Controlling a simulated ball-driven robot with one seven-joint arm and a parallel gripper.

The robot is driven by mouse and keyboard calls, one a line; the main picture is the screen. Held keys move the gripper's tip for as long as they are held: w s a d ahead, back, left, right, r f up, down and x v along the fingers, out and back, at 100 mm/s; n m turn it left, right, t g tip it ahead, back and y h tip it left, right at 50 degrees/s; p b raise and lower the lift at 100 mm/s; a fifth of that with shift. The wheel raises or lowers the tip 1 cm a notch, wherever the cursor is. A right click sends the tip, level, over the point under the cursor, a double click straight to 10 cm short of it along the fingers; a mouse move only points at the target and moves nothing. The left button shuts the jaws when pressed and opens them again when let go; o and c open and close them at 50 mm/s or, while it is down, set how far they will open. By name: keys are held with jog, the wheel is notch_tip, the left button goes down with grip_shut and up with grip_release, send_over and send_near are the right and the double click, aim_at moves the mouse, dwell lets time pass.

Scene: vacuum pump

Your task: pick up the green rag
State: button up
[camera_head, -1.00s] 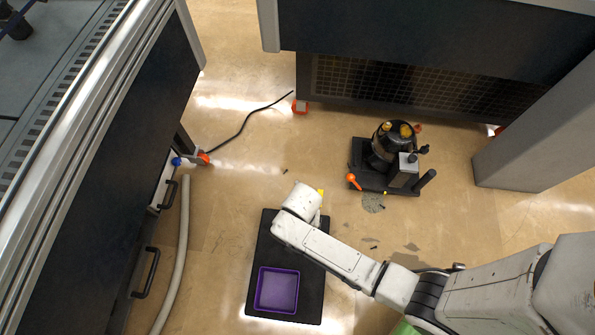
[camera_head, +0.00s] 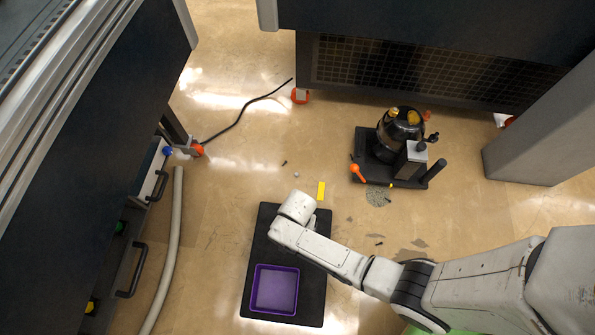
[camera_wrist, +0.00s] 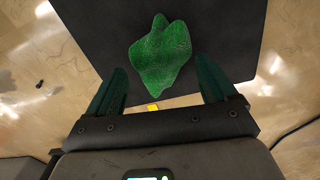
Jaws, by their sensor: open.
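The green rag (camera_wrist: 160,58) lies crumpled on the black mat (camera_wrist: 215,25) in the wrist view. My gripper (camera_wrist: 162,82) is open and empty, with its two dark green fingers spread to either side of the rag's near part in that picture. The rag appears between and beyond the fingertips; I cannot tell how far above it they are. In the head view my arm covers the mat's upper part, and the rag and my fingers are hidden. The mat (camera_head: 262,240) shows around my wrist.
A purple tray (camera_head: 274,290) sits on the mat's lower part. A yellow piece (camera_head: 321,191) lies just beyond the mat. The vacuum pump (camera_head: 398,138) stands on the floor at upper right, with dark stains before it. A grey hose (camera_head: 168,250) and dark cabinet are at left.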

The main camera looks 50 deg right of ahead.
notch_tip(320, 180, down, 4)
jog(key=b, duration=0.2)
jog(key=shift+w+d+b, duration=0.15)
jog(key=shift+b, duration=0.15)
jog(key=shift+c, duration=0.3)
jog(key=c, duration=1)
jog(key=shift+r, duration=0.1)
